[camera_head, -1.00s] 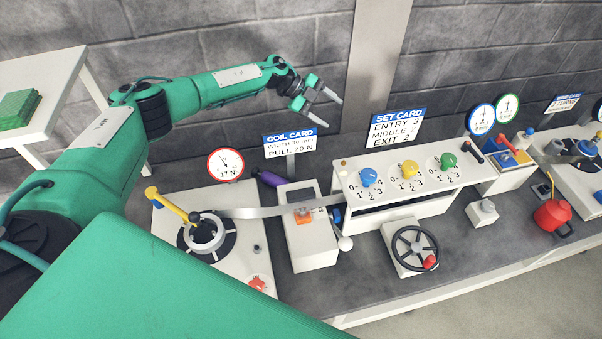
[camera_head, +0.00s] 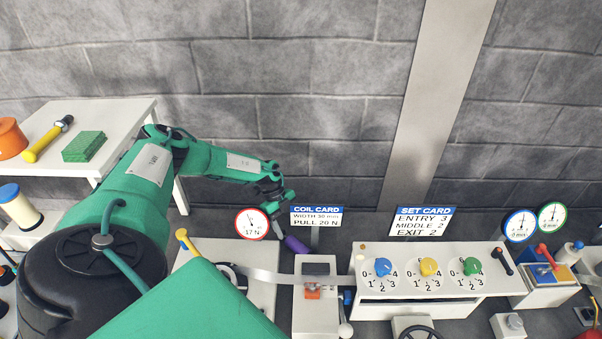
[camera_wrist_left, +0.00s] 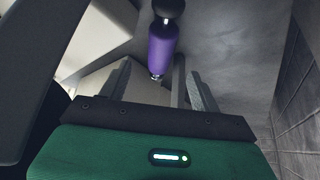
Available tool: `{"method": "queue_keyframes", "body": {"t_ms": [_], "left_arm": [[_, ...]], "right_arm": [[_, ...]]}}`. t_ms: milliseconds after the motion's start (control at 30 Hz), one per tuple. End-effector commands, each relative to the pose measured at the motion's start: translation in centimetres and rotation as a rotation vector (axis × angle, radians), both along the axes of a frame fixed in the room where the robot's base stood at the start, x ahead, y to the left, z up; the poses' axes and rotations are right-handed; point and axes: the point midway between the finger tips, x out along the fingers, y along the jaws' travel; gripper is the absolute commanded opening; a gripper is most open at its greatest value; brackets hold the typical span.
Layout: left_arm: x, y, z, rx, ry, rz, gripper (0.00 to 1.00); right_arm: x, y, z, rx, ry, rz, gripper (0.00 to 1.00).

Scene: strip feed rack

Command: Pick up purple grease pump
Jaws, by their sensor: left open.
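The purple grease pump (camera_head: 297,244) lies behind the white clamp block, below the coil card. It is a purple cylinder with a dark end. It also shows in the left wrist view (camera_wrist_left: 162,48), just beyond the fingers and roughly in line with the gap between them. My left gripper (camera_head: 279,226) is open and points down beside the pump's left end, between the 17 N dial and the coil card. In the left wrist view its fingers (camera_wrist_left: 158,82) stand apart with nothing gripped. I cannot tell whether a finger touches the pump. My right gripper is not in view.
The coil card (camera_head: 316,216) stands close to the right and the round dial (camera_head: 252,224) close to the left. A metal strip (camera_head: 270,277) runs in front into the clamp block (camera_head: 312,318). The grey wall is behind. A side table (camera_head: 112,113) is at the left.

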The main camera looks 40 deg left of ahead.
Motion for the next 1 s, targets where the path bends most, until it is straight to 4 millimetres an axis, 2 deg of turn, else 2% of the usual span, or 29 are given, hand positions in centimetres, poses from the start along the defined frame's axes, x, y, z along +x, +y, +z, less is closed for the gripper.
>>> {"method": "queue_keyframes", "body": {"t_ms": [333, 600, 933, 1000], "left_arm": [[-0.1, -1.6, -2.6, 0.000, 0.000, -0.001, 0.64], [-0.3, -3.5, -5.9, -0.001, -0.001, 0.001, 0.64], [-0.3, -3.8, -6.6, 0.000, -0.003, -0.001, 0.64], [-0.3, -3.8, -6.6, 0.000, -0.003, -0.001, 0.52]], "right_arm": [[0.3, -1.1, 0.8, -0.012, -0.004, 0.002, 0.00], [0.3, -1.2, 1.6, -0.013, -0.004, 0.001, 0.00], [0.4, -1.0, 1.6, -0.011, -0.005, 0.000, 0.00], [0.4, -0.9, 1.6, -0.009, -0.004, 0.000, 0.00]]}}
